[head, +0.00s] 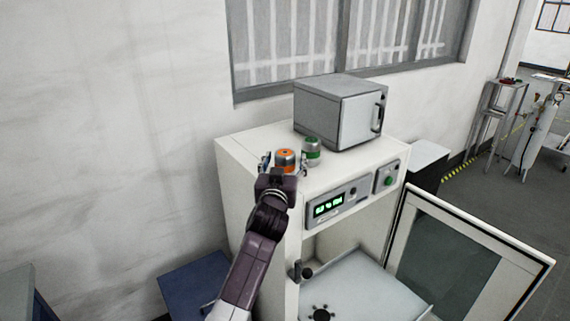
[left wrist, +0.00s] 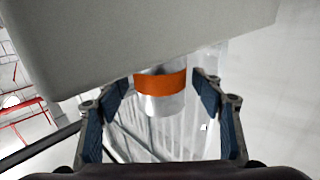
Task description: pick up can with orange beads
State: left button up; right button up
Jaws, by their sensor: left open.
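The can with the orange band (head: 285,157) stands on top of the white cabinet (head: 250,147), near its left end. In the left wrist view the orange-banded can (left wrist: 161,82) shows between the two fingers, with clear space on each side. My left gripper (head: 283,165) is open, its fingers on either side of the can. I see no contact between fingers and can; the wrist view (left wrist: 160,100) shows the same. The beads inside cannot be made out. My right gripper is not in view.
A can with a green band (head: 311,150) stands just right of the orange one, close to my right-hand finger. A grey metal box (head: 335,110) sits behind on the cabinet. The cabinet's glass door (head: 455,260) hangs open at the right. A wall is behind.

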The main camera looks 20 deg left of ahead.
pick_arm(q)
jog(key=shift+c, duration=0.6)
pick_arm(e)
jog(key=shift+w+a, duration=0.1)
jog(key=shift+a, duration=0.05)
pick_arm(q)
jog(key=c, duration=1.3)
jog(key=shift+c, duration=0.3)
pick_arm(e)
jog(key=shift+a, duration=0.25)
pick_arm(q)
jog(key=shift+r, duration=0.15)
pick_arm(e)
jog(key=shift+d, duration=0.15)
